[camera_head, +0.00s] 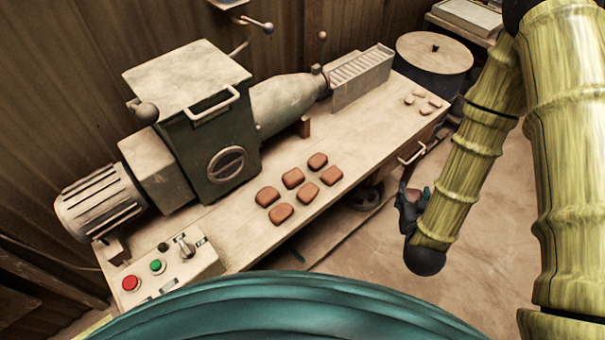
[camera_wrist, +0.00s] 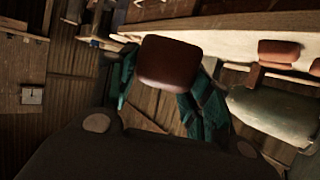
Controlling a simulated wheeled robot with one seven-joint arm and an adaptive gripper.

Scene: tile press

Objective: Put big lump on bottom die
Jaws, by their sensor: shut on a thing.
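My gripper (camera_head: 410,199) is beside the front edge of the bench in the head view, past the drawer handle, low over the floor. In the wrist view my gripper (camera_wrist: 166,88) has its two teal fingers shut on a reddish-brown clay lump (camera_wrist: 168,62). Only a small part of this lump (camera_head: 413,194) shows in the head view. Several big brown lumps (camera_head: 293,178) lie in two rows on the bench top. Several small pale lumps (camera_head: 421,100) lie near the bench's far right end. I cannot make out the bottom die in either view.
A machine with a green housing (camera_head: 212,140) and a grey barrel (camera_head: 287,103) stands along the back of the bench (camera_head: 372,123). A control box (camera_head: 165,268) with red and green buttons is at the near left. A round drum (camera_head: 432,55) stands beyond the bench. Floor (camera_head: 480,265) is open to the right.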

